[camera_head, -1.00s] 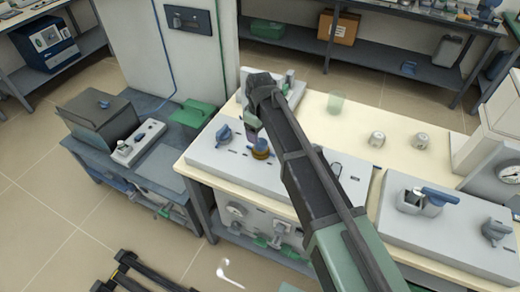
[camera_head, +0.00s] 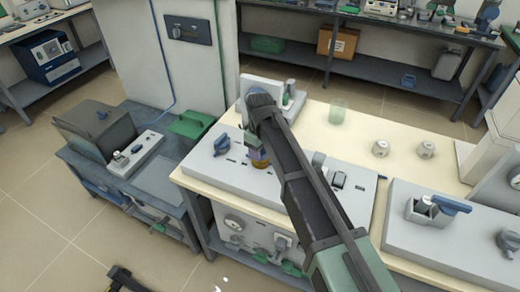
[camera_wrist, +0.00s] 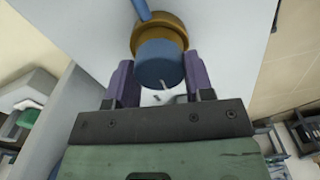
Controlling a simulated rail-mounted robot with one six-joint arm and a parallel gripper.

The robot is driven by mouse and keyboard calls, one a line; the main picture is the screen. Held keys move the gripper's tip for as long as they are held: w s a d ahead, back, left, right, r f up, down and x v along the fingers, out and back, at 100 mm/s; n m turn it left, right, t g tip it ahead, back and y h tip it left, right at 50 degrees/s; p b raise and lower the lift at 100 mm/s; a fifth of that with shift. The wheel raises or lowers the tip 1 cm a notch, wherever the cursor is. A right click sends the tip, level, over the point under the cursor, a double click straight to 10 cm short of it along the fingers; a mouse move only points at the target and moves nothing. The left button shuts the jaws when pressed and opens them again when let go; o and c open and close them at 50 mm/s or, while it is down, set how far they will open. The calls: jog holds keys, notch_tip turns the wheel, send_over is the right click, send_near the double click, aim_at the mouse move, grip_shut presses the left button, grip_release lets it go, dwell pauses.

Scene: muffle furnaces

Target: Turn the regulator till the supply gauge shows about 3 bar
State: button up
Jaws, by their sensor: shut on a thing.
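The regulator is a blue round knob (camera_wrist: 160,64) on a brass collar (camera_wrist: 159,28), mounted on a pale panel. Its brass part (camera_head: 261,163) also shows small in the head view, mostly hidden under my wrist. My gripper (camera_wrist: 159,76) has its purple fingers on either side of the blue knob, shut on it. In the head view my gripper (camera_head: 259,152) is low over the panel. A round dial (camera_head: 235,221) shows on the bench's front below the panel. I cannot tell whether it is the supply gauge, and its reading is too small to make out.
Another blue knob (camera_head: 222,143) stands on the same panel, left of my gripper. Switches (camera_head: 338,179) lie right of my arm. A grey unit with a blue lever (camera_head: 450,205) is farther right. A green cup (camera_head: 338,110) and small jars stand behind.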

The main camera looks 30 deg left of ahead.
jog(key=m, duration=0.8)
jog(key=shift+w, duration=0.1)
jog(key=m, duration=0.4)
jog(key=shift+d, duration=0.15)
jog(key=shift+m, duration=1.9)
jog(key=o, duration=0.9)
jog(key=shift+o, duration=0.2)
